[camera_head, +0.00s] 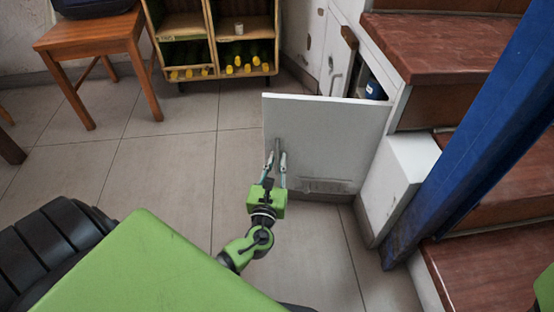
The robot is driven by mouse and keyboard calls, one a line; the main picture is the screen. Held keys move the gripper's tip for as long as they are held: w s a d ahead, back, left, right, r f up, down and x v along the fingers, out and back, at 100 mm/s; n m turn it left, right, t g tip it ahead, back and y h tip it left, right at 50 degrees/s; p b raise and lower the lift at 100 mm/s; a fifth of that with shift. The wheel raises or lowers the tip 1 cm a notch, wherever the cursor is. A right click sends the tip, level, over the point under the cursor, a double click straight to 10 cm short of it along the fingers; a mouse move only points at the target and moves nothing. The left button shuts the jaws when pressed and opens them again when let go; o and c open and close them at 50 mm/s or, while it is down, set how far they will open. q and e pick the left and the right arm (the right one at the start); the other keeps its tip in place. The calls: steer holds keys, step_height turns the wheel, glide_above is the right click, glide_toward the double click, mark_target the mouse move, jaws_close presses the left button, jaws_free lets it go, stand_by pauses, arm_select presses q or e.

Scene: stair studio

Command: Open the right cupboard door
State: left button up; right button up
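The right cupboard door (335,135) is a white panel under the stairs. It stands swung well out from the cupboard, hinged at its right side. A vertical grey handle (277,146) sits near its left edge. My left gripper (278,160) is at the handle, with one finger on each side of its lower end. Whether the fingers press on the handle I cannot tell. Behind the door, a blue item (374,89) shows inside the cupboard opening. My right gripper is not in view; only a bit of green shows at the lower right edge.
Red-brown stair treads (432,48) and a blue post (478,135) stand at the right. A wooden shelf (213,45) with bottles and a wooden chair (92,38) stand at the back left. The tiled floor (165,170) left of the door is clear.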

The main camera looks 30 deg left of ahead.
mark_target(279, 129)
arm_select(q)
step_height(279, 129, up, 10)
steer(key=shift+r, duration=0.1)
stand_by(0.4)
stand_by(0.5)
